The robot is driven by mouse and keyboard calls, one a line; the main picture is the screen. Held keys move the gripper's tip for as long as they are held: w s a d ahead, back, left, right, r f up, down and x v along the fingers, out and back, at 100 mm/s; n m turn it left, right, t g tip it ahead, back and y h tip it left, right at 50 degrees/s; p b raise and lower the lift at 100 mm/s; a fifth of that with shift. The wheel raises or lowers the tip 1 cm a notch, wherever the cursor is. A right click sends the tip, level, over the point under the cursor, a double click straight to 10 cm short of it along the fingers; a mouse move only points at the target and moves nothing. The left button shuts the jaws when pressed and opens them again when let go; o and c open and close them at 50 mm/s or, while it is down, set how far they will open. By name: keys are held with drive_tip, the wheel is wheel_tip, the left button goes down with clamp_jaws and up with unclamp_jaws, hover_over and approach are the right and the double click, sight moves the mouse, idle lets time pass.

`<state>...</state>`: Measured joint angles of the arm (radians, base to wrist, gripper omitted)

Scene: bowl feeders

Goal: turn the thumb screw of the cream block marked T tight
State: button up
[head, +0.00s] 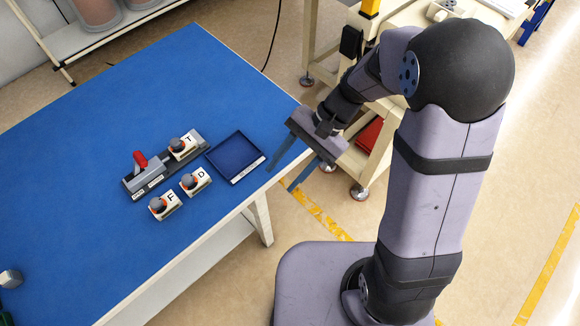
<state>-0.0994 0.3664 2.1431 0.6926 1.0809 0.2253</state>
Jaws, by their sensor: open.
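The cream block marked T (188,153) sits at the far right part of a grey fixture (156,178) on the blue table. Its dark round thumb screw (176,144), with an orange-red part below it, is on the block's left side. How tight the screw is cannot be seen. My gripper (284,174) is open and empty, with two long dark fingers pointing down and left. It hangs by the table's right edge, apart from the T block and to its right.
Cream blocks marked D (199,183) and F (169,205) stand in front of the fixture. The fixture carries a red-handled lever (140,159). A dark blue tray (236,156) lies between the T block and my gripper. The left of the table (70,190) is mostly clear.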

sight(175, 143)
drive_tip(key=shift+s+d+r, duration=0.1)
drive_tip(key=shift+s+d, duration=0.05)
drive_tip(key=shift+d, duration=0.3)
